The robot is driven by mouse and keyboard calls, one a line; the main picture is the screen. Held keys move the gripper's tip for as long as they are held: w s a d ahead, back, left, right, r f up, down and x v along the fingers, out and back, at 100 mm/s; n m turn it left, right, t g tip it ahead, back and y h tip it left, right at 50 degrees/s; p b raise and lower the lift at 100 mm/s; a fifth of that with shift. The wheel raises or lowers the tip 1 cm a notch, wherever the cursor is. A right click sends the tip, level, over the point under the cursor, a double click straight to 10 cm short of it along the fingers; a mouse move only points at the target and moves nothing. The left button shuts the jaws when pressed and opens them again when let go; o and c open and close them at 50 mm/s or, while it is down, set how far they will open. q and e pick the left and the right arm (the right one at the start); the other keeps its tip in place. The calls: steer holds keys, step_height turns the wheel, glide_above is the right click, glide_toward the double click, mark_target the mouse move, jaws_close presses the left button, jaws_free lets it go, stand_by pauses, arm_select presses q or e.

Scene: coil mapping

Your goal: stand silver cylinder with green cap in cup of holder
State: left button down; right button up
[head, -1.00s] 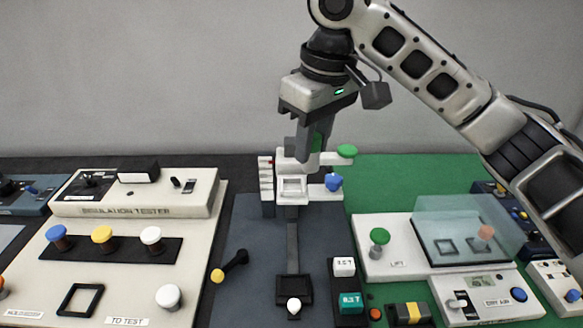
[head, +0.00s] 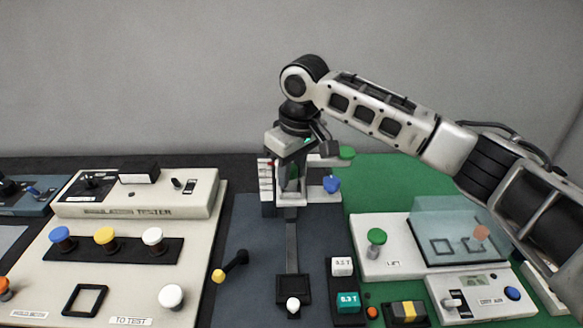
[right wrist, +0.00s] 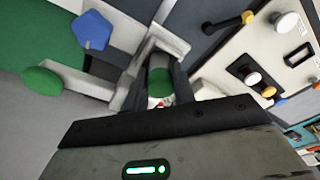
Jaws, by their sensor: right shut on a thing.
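My right gripper (head: 291,180) points down over the white holder (head: 318,194) at the back centre. The silver body is mostly hidden. The cylinder sits low, within the white walls of the holder (right wrist: 170,40); I cannot tell whether it rests on the cup's floor. My left gripper is not in view.
The holder bears a green knob (head: 346,153) and a blue knob (head: 331,184) on its right. An insulation tester (head: 205,195) stands left, and a lift unit with a clear cover (head: 460,215) stands right.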

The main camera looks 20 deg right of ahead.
mark_target(298, 196)
steer(key=o, duration=1)
steer(key=shift+f, duration=0.15)
step_height(298, 196, up, 12)
steer(key=s+b, duration=0.1)
steer(key=shift+s+d, duration=0.3)
steer(key=shift+d, duration=0.1)
